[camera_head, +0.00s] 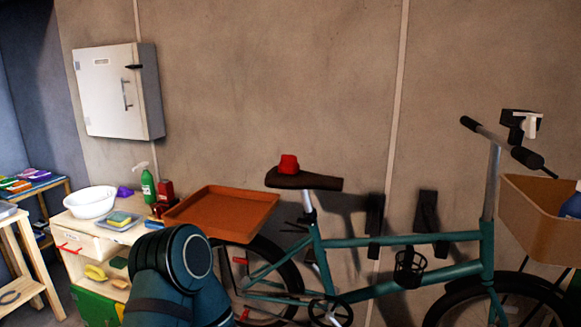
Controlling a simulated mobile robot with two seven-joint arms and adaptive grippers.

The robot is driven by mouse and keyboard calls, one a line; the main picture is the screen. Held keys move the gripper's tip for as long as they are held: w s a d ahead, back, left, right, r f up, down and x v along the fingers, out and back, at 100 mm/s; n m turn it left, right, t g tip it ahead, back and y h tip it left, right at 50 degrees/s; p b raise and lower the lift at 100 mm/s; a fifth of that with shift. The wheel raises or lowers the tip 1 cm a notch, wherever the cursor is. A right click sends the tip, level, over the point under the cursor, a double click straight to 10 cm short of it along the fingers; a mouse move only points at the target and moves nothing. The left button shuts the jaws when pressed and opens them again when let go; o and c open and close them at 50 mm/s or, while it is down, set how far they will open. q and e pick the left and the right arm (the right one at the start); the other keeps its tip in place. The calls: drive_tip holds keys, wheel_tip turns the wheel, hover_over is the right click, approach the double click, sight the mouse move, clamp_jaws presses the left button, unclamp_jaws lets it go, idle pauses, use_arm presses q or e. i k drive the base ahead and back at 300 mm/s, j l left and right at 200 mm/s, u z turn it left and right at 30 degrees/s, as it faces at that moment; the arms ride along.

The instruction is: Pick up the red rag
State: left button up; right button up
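A small bright red crumpled thing, which looks like the red rag (288,163), sits on the dark brown saddle (318,183) of a teal bicycle (375,241). The saddle is against the wall side, in the middle of the view. Neither of my grippers is in view. Only a dark blue-grey link of one of my arms shows at the bottom, left of the bicycle and below the saddle's height in the picture.
An orange-brown tray (222,213) is at the bicycle's rear. A light wooden bench on the left holds a white basin (90,202), a green spray bottle (148,187) and a purple cloth (125,192). A basket (540,222) is at the bicycle's front. A white cabinet (110,92) hangs above.

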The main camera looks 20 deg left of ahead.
sight(289, 165)
drive_tip(key=i+j+z, duration=0.4)
drive_tip(key=j, duration=0.2)
drive_tip(key=j+z, duration=0.2)
drive_tip(key=i+j+z, duration=0.15)
drive_tip(key=j, duration=0.3)
